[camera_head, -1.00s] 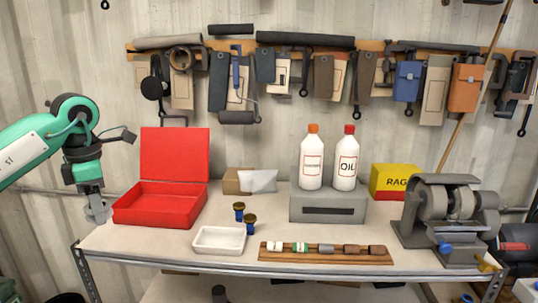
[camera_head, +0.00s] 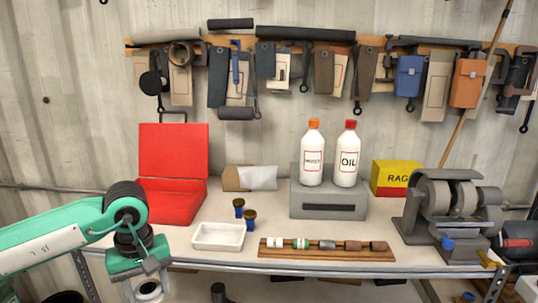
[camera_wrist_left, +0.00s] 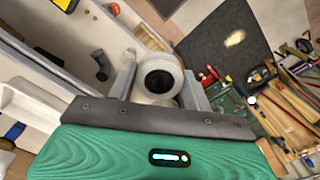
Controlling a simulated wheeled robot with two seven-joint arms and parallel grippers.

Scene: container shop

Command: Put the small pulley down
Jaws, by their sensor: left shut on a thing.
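The small pulley (camera_head: 148,291) is a pale grey round piece with a dark hole through its middle. My left gripper (camera_head: 146,283) is shut on it, low at the left of the head view, in front of the workbench's front edge. In the left wrist view the pulley (camera_wrist_left: 159,76) sits between the two grey fingers, its dark bore facing the camera. It is held in the air, apart from the bench. My right gripper is not in view.
The bench's front left is mostly clear.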

